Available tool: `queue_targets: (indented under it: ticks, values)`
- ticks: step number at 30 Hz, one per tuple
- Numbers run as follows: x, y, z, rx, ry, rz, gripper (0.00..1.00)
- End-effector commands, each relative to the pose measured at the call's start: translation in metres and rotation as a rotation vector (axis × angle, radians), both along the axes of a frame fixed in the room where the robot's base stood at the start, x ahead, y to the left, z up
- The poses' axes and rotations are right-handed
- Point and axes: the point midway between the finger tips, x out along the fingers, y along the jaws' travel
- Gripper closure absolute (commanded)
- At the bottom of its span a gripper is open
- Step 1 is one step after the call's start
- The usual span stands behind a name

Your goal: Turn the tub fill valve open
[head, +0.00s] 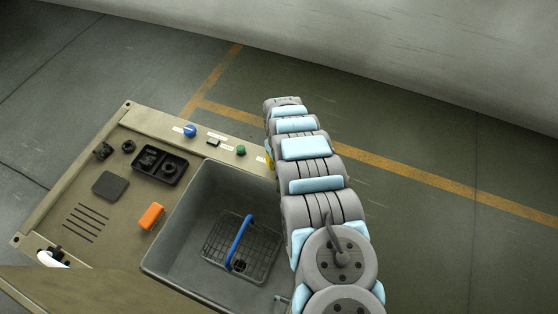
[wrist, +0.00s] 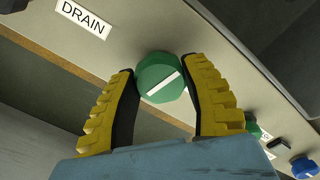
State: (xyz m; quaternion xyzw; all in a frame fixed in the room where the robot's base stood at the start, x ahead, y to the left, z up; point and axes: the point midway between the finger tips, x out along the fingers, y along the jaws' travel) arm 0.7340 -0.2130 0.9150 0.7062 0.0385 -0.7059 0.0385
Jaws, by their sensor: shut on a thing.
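A round green knob (wrist: 152,71) with a white line across its face sits on the beige panel in the wrist view. The line slants from lower left to upper right. My gripper (wrist: 159,67) is shut on this knob, one yellow ridged finger on each side. A DRAIN label (wrist: 83,18) is on the panel to its upper left; no label for the held knob itself is readable. In the head view my arm hides the held knob, and only a yellow sliver of my gripper (head: 269,162) shows beside the panel edge.
A second green knob (head: 240,150), a small dark switch (head: 213,142) and a blue knob (head: 190,131) stand along the same panel strip. A grey tub (head: 176,244) holds a wire basket (head: 216,240) with a blue handle. An orange block (head: 151,216) lies on the bench.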

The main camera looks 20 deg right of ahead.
Motion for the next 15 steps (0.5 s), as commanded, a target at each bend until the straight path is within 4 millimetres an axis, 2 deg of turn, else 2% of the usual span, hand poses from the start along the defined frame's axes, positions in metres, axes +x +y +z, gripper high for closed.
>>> queue_targets:
  ticks: [6,15]
  values:
    - [-0.0005,-0.0006,-0.0008,0.0,0.001,0.127,0.88]
    - [-0.0005,-0.001,-0.0007,0.0,0.001,0.212,0.88]
